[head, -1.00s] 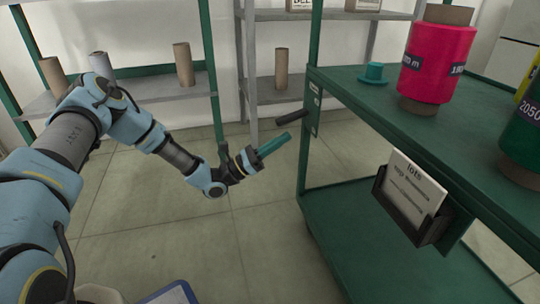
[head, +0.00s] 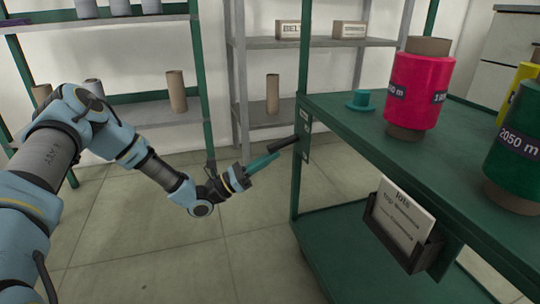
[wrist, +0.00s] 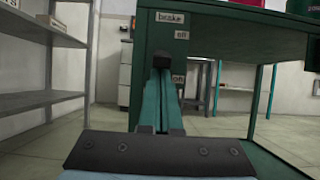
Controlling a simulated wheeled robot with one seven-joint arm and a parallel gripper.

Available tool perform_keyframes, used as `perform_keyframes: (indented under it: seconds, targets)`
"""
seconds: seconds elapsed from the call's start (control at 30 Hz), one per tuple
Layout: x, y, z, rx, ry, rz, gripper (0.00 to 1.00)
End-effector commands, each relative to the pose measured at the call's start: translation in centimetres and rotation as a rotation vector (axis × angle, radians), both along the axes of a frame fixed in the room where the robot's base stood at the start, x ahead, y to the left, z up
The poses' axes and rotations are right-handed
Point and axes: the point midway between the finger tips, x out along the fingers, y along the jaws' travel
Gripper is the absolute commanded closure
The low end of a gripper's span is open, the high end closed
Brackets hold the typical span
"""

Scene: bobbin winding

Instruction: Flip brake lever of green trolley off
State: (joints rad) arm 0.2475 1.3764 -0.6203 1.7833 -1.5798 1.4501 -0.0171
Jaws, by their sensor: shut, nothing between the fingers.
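The green trolley (head: 400,150) stands on the right. Its brake lever, a black bar (head: 283,144), juts from a plate on the trolley's near-left end and slopes slightly down toward its free end. My gripper (head: 277,155) is shut and empty, its teal fingers pointing at the trolley just under the lever. In the wrist view the lever's dark end (wrist: 162,58) shows right above the closed fingertips (wrist: 161,74). It lies between an "off" label (wrist: 182,35) above and an "on" label (wrist: 178,79) below. I cannot tell whether the fingers touch the lever.
A pink spool (head: 415,90), a teal cap (head: 361,100) and a dark green spool (head: 518,150) are on the trolley's top. A card holder (head: 402,228) hangs on its side. Grey shelves (head: 265,118) stand behind. The floor (head: 150,245) left of the trolley is clear.

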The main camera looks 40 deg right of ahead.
Motion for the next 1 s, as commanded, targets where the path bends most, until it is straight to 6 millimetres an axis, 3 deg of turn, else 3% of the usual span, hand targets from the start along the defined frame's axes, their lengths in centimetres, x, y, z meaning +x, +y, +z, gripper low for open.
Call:
perform_keyframes:
  seconds: [0.67,1.0]
  targets:
    - [0.1,0.4,1.1,0.083,-0.032,0.0,1.0]
    - [0.4,0.9,3.0,0.194,-0.076,0.001,1.0]
